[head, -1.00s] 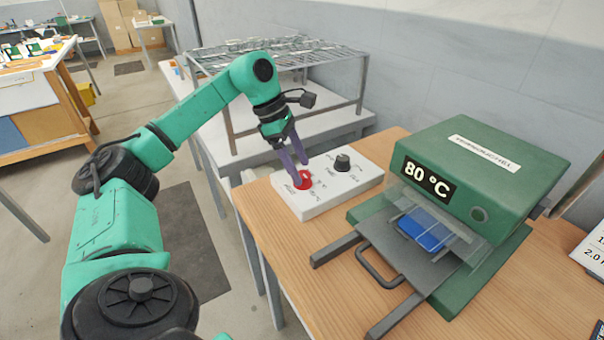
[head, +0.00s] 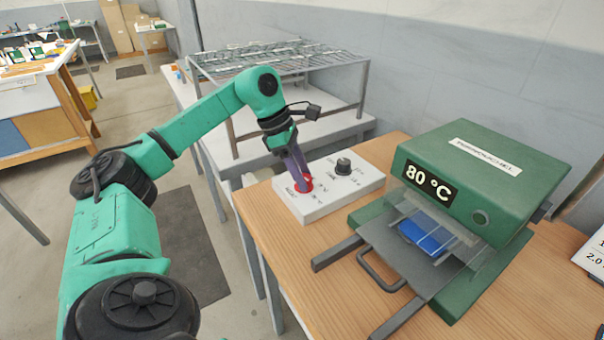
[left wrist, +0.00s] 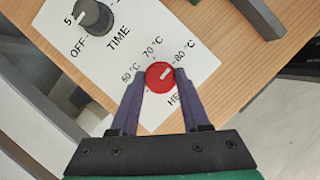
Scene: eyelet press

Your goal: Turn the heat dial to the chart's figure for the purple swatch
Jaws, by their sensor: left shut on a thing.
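The red heat dial (head: 303,183) sits on the front of a white control box (head: 335,200). My left gripper (head: 302,182) is shut on this dial. In the left wrist view its two purple fingertips (left wrist: 159,78) press the dial (left wrist: 160,76) from both sides. The dial's white mark points up and right, towards the 80 °C label (left wrist: 185,50). A 70 °C label shows above it, and a lower figure at its left. The press display (head: 429,184) reads 80 °C. A white card (head: 592,250) is cut off at the right edge; no purple swatch shows. My right gripper is not in view.
A black time dial (head: 343,166) stands on the same box, behind the heat dial. The green press (head: 480,170) is to the right, with a blue piece (head: 428,236) on its plate. A metal rack (head: 280,62) stands behind. The wooden table's front left is clear.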

